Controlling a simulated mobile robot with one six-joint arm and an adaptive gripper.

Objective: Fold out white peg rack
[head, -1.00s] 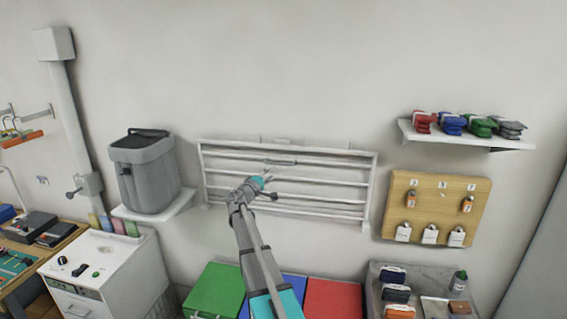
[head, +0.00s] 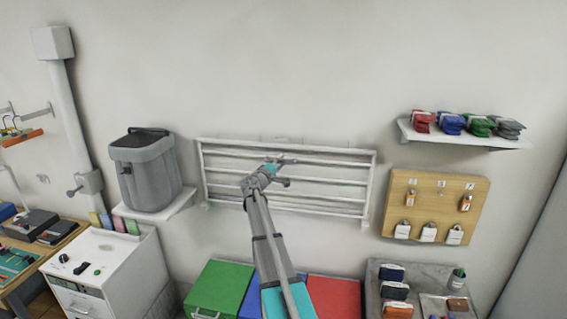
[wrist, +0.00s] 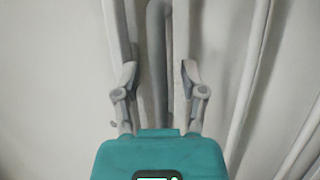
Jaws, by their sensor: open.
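The white peg rack (head: 370,181) is a frame with several long rails, lying flat and upright against the wall in the middle of the head view. My gripper (head: 281,161) is at its upper rail, near the middle of its width. In the wrist view, my gripper (wrist: 156,45) is open, with one finger on each side of a grey bar (wrist: 157,75), which looks like the rack's handle. A gap shows beside the bar, and I cannot tell whether either finger touches it. My arm hides part of the lower rails.
A grey bin (head: 147,175) stands on a wall shelf left of the rack. A wooden board (head: 437,207) with padlocks hangs at the right, below a shelf (head: 470,142) of folded items. Green (head: 216,285) and red (head: 335,295) boxes stand below.

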